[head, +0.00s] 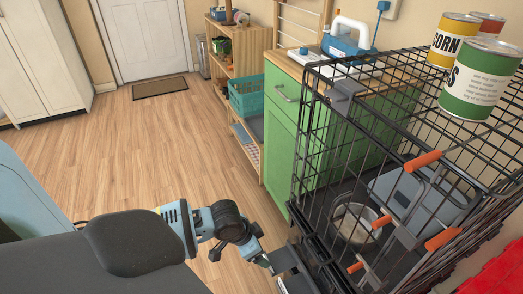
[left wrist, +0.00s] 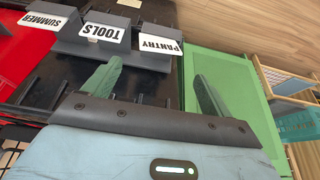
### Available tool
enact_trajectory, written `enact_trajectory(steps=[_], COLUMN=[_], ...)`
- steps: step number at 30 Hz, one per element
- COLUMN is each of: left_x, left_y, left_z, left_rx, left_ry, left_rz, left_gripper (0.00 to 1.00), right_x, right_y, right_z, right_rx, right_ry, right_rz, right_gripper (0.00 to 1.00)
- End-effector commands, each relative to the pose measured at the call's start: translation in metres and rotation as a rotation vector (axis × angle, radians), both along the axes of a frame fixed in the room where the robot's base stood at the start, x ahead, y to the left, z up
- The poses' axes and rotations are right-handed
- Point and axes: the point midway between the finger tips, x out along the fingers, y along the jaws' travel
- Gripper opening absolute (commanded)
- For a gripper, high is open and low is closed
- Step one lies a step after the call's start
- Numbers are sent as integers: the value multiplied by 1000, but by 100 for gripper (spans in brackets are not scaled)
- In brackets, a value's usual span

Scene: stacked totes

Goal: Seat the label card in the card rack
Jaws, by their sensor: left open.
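In the left wrist view a grey card rack (left wrist: 92,49) holds white label cards that read upside down: SUMMER (left wrist: 42,21), TOOLS (left wrist: 104,31) and PANTRY (left wrist: 160,45). How deep each card sits cannot be told. My left gripper (left wrist: 157,70) is open, its two green fingers apart with no card between them. The fingertips are near the TOOLS and PANTRY end of the rack; contact cannot be made out. In the head view my left arm reaches to the lower front of a black wire crate, where its gripper is hard to make out. My right gripper is not in view.
The black wire crate (head: 338,113) with orange-handled latches stands at the right, a metal bowl (head: 353,222) inside and cans (head: 481,78) on top. A green cabinet (head: 281,125) and a shelf with a teal basket (head: 247,95) stand behind. The wooden floor at left is clear.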

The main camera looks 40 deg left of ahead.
Motion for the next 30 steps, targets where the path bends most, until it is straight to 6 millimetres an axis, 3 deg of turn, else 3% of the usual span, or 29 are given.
enact_trajectory(steps=[6,21,26,30], left_x=[-7,-12,-46,-100], left_y=[3,-1,-29,-64], left_z=[18,15,-12,-42], left_rx=[1,-7,-61,-132], left_ry=[1,2,-9,-38], left_rz=[0,-1,-3,16], left_gripper=[85,85,85,85], right_x=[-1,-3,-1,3], right_y=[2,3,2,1], right_z=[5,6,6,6], right_rx=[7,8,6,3], right_ry=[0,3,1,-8], right_rz=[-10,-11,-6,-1], right_gripper=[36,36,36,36])
